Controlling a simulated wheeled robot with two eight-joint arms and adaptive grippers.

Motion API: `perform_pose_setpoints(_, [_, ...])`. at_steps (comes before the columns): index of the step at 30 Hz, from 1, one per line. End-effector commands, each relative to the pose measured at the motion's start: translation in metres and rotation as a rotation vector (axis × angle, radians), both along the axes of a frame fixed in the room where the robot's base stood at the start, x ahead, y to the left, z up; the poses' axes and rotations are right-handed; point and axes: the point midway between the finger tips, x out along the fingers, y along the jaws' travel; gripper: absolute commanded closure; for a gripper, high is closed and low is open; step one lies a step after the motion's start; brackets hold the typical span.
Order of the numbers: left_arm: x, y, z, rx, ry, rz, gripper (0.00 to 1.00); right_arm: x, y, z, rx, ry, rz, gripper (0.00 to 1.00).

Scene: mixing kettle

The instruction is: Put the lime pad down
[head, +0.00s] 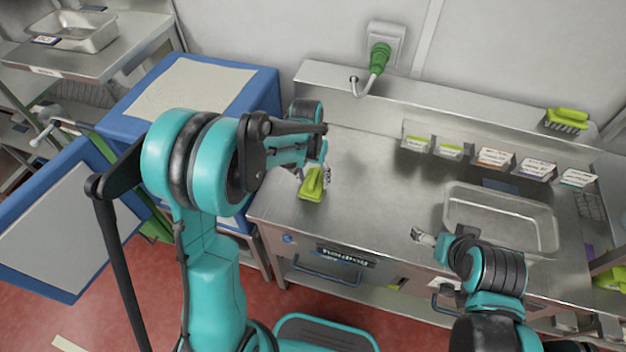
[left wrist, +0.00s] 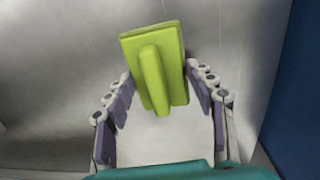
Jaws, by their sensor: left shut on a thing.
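The lime pad (head: 311,188) is a flat lime block with a raised grip bar, at the front left part of the steel worktop (head: 372,185). My left gripper (head: 315,178) is shut on it, and the forearm partly covers the gripper in the head view. In the left wrist view the pad (left wrist: 152,62) sits between the fingertips (left wrist: 159,80), its handle facing the camera. I cannot tell whether the pad touches the worktop. My right gripper (head: 422,237) is over the front of the worktop, left of a clear tray; its fingers are too small to read.
The clear tray (head: 500,218) stands at the right. Several small labelled bins (head: 495,158) line the back, and a lime brush (head: 567,119) lies on the back ledge. A green plug (head: 379,58) is in the wall socket. The worktop's middle is clear.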

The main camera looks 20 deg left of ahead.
Motion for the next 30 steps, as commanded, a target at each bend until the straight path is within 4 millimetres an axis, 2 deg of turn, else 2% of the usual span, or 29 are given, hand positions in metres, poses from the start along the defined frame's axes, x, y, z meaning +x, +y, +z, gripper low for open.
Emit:
perform_pose_setpoints(11, [0.000,0.000,-0.006,0.000,0.000,0.000,0.89,0.000,0.000,-0.004,0.000,0.000,0.000,0.12])
perform_pose_setpoints(12, [0.000,0.000,-0.005,0.000,0.000,0.000,0.37,0.000,0.000,-0.004,0.000,0.000,0.000,0.12])
perform_pose_setpoints(14, [0.000,0.000,-0.005,0.000,0.000,0.000,0.24,0.000,0.000,-0.003,0.000,0.000,0.000,0.12])
perform_pose_setpoints(25, [0.000,0.000,-0.001,0.000,0.000,0.000,0.24,0.000,0.000,0.001,0.000,0.000,0.000,0.12])
perform_pose_setpoints(30, [0.000,0.001,0.025,0.000,0.000,0.000,0.24,0.000,0.000,0.009,0.000,0.000,0.000,0.12])
